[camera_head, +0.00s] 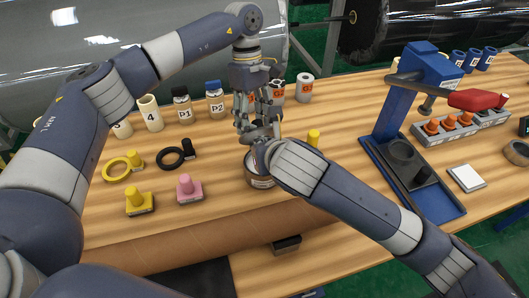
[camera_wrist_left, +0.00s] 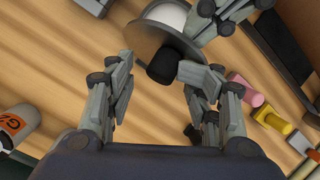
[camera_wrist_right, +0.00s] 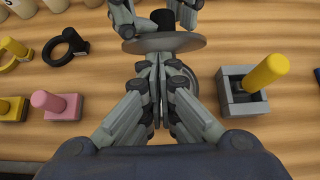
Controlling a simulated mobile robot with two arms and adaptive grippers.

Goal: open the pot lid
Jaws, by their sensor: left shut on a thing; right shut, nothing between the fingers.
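My left gripper (camera_head: 256,122) is shut on the black knob (camera_wrist_left: 163,66) of the round grey lid (camera_wrist_left: 148,42). In the right wrist view the lid (camera_wrist_right: 160,43) appears nearly edge-on, with the knob (camera_wrist_right: 163,18) between the left gripper's fingers. The pot (camera_head: 262,183) stands on the table below, mostly hidden by my right arm; its rim (camera_wrist_right: 192,82) shows partly behind my right gripper (camera_wrist_right: 155,60). A pale round surface shows beyond the lid in the left wrist view. My right gripper is shut and empty, fingertips close to the lid's edge; contact is unclear.
Yellow (camera_head: 139,202) and pink (camera_head: 189,190) pegs and a black ring (camera_head: 172,159) lie left of the pot. A yellow post in a grey base (camera_wrist_right: 242,96) stands close right. Bottles (camera_head: 215,103) and rolls (camera_head: 305,88) stand behind; a blue press (camera_head: 405,95) is right.

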